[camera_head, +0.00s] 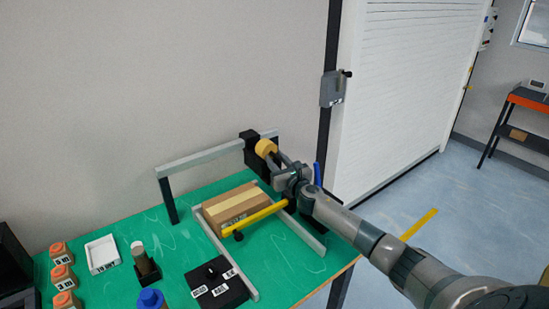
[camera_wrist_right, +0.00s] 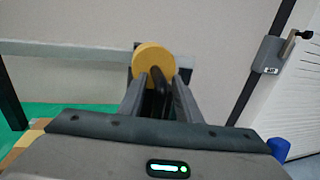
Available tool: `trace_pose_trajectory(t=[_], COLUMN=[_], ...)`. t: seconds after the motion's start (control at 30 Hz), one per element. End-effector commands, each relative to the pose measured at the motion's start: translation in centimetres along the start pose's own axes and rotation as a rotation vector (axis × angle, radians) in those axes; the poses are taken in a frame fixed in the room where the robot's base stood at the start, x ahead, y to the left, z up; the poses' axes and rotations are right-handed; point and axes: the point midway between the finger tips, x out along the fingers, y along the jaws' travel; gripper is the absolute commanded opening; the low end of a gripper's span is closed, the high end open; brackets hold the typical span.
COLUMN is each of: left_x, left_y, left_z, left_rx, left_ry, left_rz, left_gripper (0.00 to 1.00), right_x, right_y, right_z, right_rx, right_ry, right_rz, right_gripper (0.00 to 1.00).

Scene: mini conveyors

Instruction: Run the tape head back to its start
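The tape head is a black block (camera_head: 250,146) with a yellow tape roll (camera_head: 266,148), at the right end of a grey overhead rail (camera_head: 205,157). My right gripper (camera_head: 274,160) is at the roll, reaching in from the right. In the right wrist view the roll (camera_wrist_right: 153,58) stands just beyond the fingertips, and a slim dark part (camera_wrist_right: 159,92) lies between the two fingers. I cannot tell whether the fingers press on it. A brown carton (camera_head: 232,206) with a pale tape strip lies below the rail. My left gripper is not in view.
A yellow bar (camera_head: 258,216) crosses in front of the carton, between two grey side rails (camera_head: 228,252). A black box (camera_head: 216,285), a white tray (camera_head: 102,254) and orange-topped blocks (camera_head: 62,253) stand on the green table. A blue upright part (camera_head: 317,174) is close right of my gripper.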

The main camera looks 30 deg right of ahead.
Motion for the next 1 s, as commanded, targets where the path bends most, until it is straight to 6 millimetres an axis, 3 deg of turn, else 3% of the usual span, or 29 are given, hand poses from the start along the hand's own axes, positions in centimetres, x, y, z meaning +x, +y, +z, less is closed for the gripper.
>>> trace_pose_trajectory(t=[0.43,0.57,1.0], left_x=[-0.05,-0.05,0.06], left_y=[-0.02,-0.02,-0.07], left_z=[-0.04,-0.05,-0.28], left_rx=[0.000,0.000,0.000], left_ry=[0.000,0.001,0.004], left_rz=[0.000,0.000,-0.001], left_gripper=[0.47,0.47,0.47], right_x=[0.64,0.64,1.11], right_y=[0.05,0.02,0.66], right_z=[0.00,0.00,0.22], right_rx=[0.001,0.001,0.003], right_ry=[0.000,0.000,-0.003], right_rz=[0.001,0.000,0.001], right_gripper=[0.31,0.00,0.00])
